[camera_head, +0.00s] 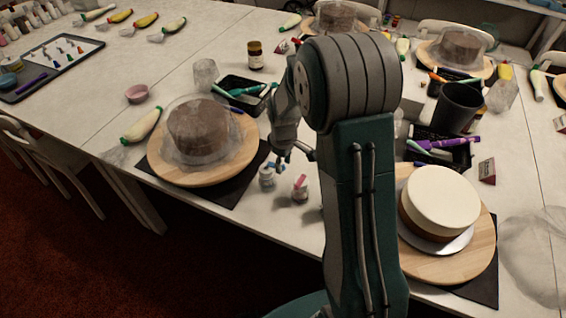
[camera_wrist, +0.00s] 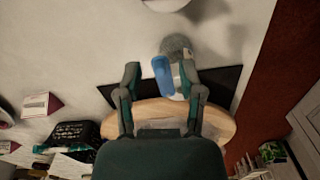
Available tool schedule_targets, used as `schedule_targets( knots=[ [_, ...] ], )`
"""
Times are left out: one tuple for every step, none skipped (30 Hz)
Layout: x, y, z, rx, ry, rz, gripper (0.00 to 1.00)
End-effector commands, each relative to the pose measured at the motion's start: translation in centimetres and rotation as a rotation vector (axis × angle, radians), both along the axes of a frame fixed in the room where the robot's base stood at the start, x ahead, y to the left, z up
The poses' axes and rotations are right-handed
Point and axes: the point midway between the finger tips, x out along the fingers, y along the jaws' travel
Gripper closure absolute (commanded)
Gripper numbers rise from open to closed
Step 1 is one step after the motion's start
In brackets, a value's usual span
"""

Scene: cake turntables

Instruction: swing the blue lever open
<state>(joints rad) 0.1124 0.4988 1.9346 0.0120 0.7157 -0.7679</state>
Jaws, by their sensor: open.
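The blue lever (camera_head: 275,165) sits on top of a small whitish bottle (camera_head: 267,179), between the left turntable and my arm. In the wrist view the blue lever (camera_wrist: 162,76) is a rounded blue bar in front of a pale, grey-topped body. My gripper (camera_head: 294,153) is just above and beside the lever in the head view, partly hidden by my own arm. In the wrist view my gripper (camera_wrist: 160,82) is open, with one finger on each side of the blue lever. I cannot tell whether either finger touches it.
A similar bottle with a pink-red top (camera_head: 300,187) stands close on the right. A wooden turntable (camera_head: 164,172) with a covered brown cake is on the left; another (camera_head: 478,252) with a cream-topped cake is on the right. Black trays of tools stand behind. The table's front edge is close.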

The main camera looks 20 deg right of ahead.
Motion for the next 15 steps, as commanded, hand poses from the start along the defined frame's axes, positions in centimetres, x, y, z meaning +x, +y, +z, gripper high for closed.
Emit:
schedule_targets(
  knots=[
    [0.0, 0.0, 0.1, 0.0, -0.001, 0.0, 0.5],
    [0.0, 0.0, 0.3, 0.0, -0.001, 0.0, 0.5],
    [0.1, 0.0, 0.6, 0.0, -0.003, 0.0, 0.5],
    [0.1, 0.0, 1.0, 0.0, -0.003, 0.0, 0.5],
    [0.1, 0.0, 1.4, -0.001, -0.004, 0.0, 0.5],
    [0.1, 0.0, 2.1, -0.001, -0.006, 0.0, 0.5],
    [0.1, 0.0, 2.7, -0.001, -0.006, 0.0, 0.5],
    [0.2, 0.0, 3.3, -0.001, -0.007, 0.0, 0.5],
    [0.2, 0.0, 4.1, -0.001, -0.006, 0.0, 0.5],
    [0.2, 0.0, 4.8, -0.002, -0.006, 0.0, 0.5],
    [0.2, 0.0, 5.4, -0.001, -0.005, 0.0, 0.5],
    [0.2, 0.0, 6.3, -0.001, -0.006, 0.0, 0.5],
    [0.2, 0.0, 6.9, -0.001, -0.006, 0.0, 0.5],
    [0.2, 0.0, 7.5, -0.001, -0.005, 0.0, 0.5],
    [0.2, 0.0, 8.3, -0.001, -0.005, 0.0, 0.5]
  ],
)
